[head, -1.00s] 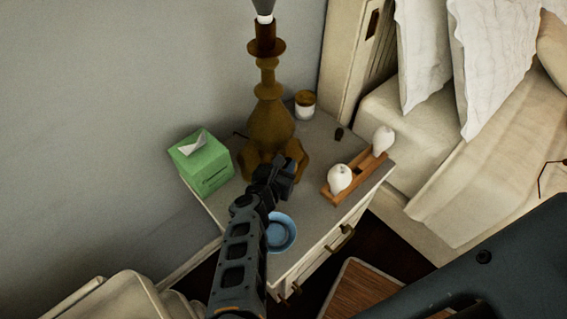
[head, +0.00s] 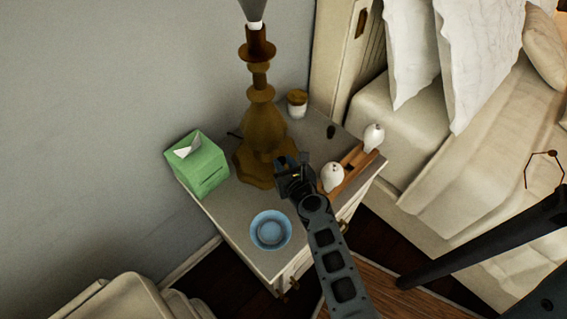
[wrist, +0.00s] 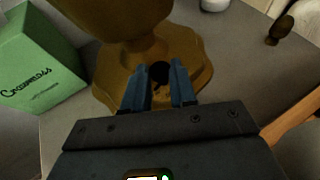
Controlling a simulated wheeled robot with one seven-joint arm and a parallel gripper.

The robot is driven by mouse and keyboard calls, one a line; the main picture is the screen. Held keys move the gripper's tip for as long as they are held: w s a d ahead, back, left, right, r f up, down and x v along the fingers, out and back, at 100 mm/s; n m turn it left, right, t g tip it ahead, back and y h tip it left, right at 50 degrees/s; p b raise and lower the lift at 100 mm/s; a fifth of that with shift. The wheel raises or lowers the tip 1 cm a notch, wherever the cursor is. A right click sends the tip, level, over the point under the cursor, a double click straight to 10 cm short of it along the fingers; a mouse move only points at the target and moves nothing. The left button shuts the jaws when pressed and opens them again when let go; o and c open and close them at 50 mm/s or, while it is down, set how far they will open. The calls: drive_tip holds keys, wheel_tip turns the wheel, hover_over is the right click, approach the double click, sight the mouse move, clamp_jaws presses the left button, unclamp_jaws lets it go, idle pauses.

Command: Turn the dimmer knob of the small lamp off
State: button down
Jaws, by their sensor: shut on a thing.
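The lamp (head: 266,127) is brown-gold with a turned body and a wide scalloped base, upright on the nightstand. Its grey top is cut off by the upper edge of the head view. In the wrist view, the dark round dimmer knob (wrist: 159,71) sits on the front of the lamp base (wrist: 111,80). My gripper (wrist: 160,84) has its two blue-grey fingers on either side of the knob, shut on it. In the head view my gripper (head: 287,163) is at the right front of the base, and its own body hides the knob.
The nightstand top (head: 235,215) holds a green tissue box (head: 203,167) at left, a blue bowl (head: 270,231) in front, a lidded jar (head: 297,103) behind, and a wooden tray (head: 353,166) with white pear-like ornaments at right. A bed stands beyond.

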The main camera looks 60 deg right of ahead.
drive_tip(key=shift+y, duration=0.3)
drive_tip(key=c, duration=1)
unclamp_jaws()
drive_tip(key=shift+o, duration=0.2)
drive_tip(key=v, duration=0.7)
drive_tip(key=shift+s+a+b, duration=0.2)
drive_tip(key=shift+s+b, duration=0.15)
drive_tip(key=shift+b, duration=0.1)
